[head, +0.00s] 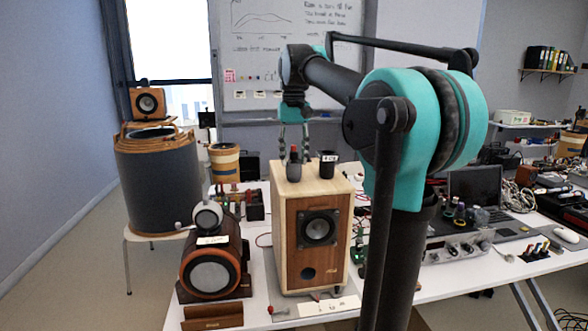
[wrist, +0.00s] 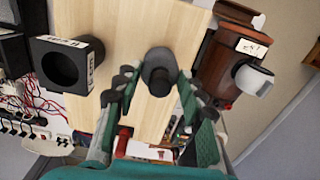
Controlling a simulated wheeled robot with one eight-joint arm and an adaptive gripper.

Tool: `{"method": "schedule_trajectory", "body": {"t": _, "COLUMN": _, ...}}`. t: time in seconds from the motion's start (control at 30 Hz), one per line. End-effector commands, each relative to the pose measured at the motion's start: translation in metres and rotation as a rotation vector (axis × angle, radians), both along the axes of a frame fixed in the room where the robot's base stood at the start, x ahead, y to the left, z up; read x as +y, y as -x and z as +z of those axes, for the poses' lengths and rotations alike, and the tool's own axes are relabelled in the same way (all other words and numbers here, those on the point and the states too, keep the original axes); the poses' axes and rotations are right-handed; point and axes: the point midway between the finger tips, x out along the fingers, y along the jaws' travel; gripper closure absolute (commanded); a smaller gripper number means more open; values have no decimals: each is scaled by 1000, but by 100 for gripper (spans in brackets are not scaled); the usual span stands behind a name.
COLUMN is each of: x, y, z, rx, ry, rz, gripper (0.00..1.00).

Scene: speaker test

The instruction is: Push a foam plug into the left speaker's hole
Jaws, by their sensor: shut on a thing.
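A pale wooden speaker (head: 276,240) stands in the middle of the white table, with a driver and a small dark round hole (head: 308,274) on its brown front. A dark grey plug (head: 293,174) is upright at its top, between the fingers of my gripper (head: 293,156). In the wrist view my gripper (wrist: 157,86) is shut on the plug (wrist: 158,68), over the speaker's pale top (wrist: 132,30). I cannot tell whether the plug touches the top. A brown rounded speaker (head: 192,262) lies to the left; no open hole shows on it.
A black labelled cup-like holder (head: 327,165) stands on the speaker top, right of the plug; it also shows in the wrist view (wrist: 68,65). A white round device (head: 208,214) sits on the brown speaker. Cables and electronics crowd the table's right side.

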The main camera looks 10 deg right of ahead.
Motion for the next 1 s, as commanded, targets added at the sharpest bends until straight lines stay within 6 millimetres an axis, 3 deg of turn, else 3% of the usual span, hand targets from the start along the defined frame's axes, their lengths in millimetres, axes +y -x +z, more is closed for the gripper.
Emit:
{"method": "schedule_trajectory", "body": {"t": 0.37, "x": 0, "y": 0, "z": 1, "rx": 0, "ry": 0, "rz": 0, "gripper": 95}}
{"method": "schedule_trajectory", "body": {"t": 1.0, "x": 0, "y": 0, "z": 45, "rx": 0, "ry": 0, "rz": 0, "gripper": 95}}
